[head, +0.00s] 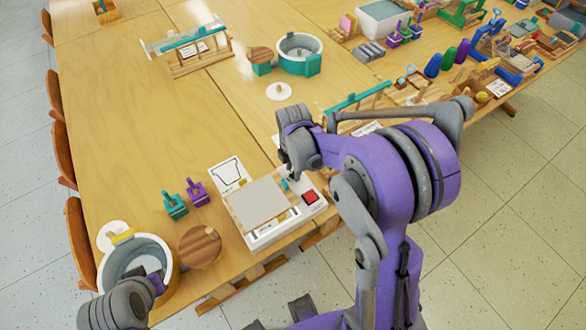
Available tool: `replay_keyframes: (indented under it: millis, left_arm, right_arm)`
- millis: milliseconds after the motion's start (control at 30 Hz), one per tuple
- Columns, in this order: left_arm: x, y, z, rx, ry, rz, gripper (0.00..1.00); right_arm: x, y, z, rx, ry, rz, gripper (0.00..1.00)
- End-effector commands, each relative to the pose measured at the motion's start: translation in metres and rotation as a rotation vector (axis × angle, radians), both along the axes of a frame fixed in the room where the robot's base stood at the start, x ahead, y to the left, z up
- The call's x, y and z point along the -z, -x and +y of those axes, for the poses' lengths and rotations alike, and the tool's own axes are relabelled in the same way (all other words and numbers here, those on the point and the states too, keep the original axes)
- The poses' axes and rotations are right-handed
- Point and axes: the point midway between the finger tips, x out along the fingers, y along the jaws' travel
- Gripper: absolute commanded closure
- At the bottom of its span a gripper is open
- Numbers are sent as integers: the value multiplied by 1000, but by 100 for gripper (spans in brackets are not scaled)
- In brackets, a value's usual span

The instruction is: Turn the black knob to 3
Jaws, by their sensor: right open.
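My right gripper (291,160) is open, above the far right side of the device. Its fingertips are small and partly hidden, and I cannot tell whether they touch anything. My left gripper (152,281) is low at the left, over or beside a round grey tub; its fingers are unclear.
The grey tub (165,252), a round wooden lid (200,247), and teal (174,205) and purple (196,193) clamps stand left of the device. A white card (226,174) lies behind it. Many tools crowd the right table. The middle left tabletop is clear.

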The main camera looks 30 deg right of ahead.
Motion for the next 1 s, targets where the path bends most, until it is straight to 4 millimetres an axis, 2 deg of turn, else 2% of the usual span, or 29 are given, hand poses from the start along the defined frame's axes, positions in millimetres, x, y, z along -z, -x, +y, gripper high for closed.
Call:
replay_keyframes:
  millis: [133, 300, 367, 400, 767, 1000]
  left_arm:
    - [0, 0, 0, 0, 0, 0, 100]
    - [0, 0, 0, 0, 0, 0, 100]
    - [0, 0, 0, 0, 0, 0, 100]
    - [0, 0, 0, 0, 0, 0, 100]
    - [0, 0, 0, 0, 0, 0, 100]
    - [6, 2, 0, 0, 0, 4, 100]
  right_arm:
    - [0, 0, 0, 0, 0, 0, 56]
    - [0, 0, 0, 0, 0, 0, 87]
    - [0, 0, 0, 0, 0, 0, 98]
    - [0, 0, 0, 0, 0, 0, 100]
    - [0, 0, 0, 6, 0, 0, 100]
    - [0, 0, 0, 78, 0, 0, 100]
